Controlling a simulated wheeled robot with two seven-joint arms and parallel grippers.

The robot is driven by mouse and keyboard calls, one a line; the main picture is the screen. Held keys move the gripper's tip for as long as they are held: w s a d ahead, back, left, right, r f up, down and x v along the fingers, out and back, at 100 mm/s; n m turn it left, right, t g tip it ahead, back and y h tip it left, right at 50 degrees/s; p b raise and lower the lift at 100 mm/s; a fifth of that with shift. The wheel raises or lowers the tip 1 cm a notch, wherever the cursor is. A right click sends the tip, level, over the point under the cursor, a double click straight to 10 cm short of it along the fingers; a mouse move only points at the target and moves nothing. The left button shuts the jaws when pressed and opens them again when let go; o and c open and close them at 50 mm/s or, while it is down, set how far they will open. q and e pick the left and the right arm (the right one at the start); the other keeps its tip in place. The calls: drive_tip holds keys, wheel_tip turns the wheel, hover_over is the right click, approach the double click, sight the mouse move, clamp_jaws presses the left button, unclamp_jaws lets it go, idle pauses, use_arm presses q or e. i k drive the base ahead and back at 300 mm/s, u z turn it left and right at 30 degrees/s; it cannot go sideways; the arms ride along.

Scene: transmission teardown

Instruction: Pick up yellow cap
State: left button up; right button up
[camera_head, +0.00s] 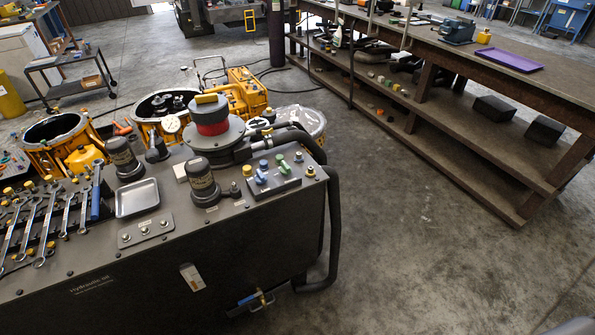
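Several small yellow items that could be the yellow cap are in view, and I cannot tell which one it is. One small yellow cap (310,171) sits on the right end of the dark hydraulic unit's top. Another yellow top (247,170) is just left of the blue and green knobs. Neither of my grippers is in view.
The hydraulic unit (150,270) fills the lower left, with wrenches (45,220) and a metal tray (137,198) on top. Yellow housings (57,140) stand behind it. A long workbench (480,75) with a purple tray (507,61) is at right. Open concrete floor lies between.

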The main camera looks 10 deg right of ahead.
sight(247, 170)
drive_tip(key=u, duration=0.65)
drive_tip(key=k, duration=0.9)
drive_tip(key=u, duration=0.95)
drive_tip(key=k, duration=0.35)
drive_tip(key=u, duration=0.55)
drive_tip(key=i, duration=1.15)
drive_tip(key=z, duration=0.65)
drive_tip(key=i, duration=0.75)
drive_tip(key=z, duration=1.25)
drive_tip(key=i, duration=0.45)
drive_tip(key=z, duration=0.4)
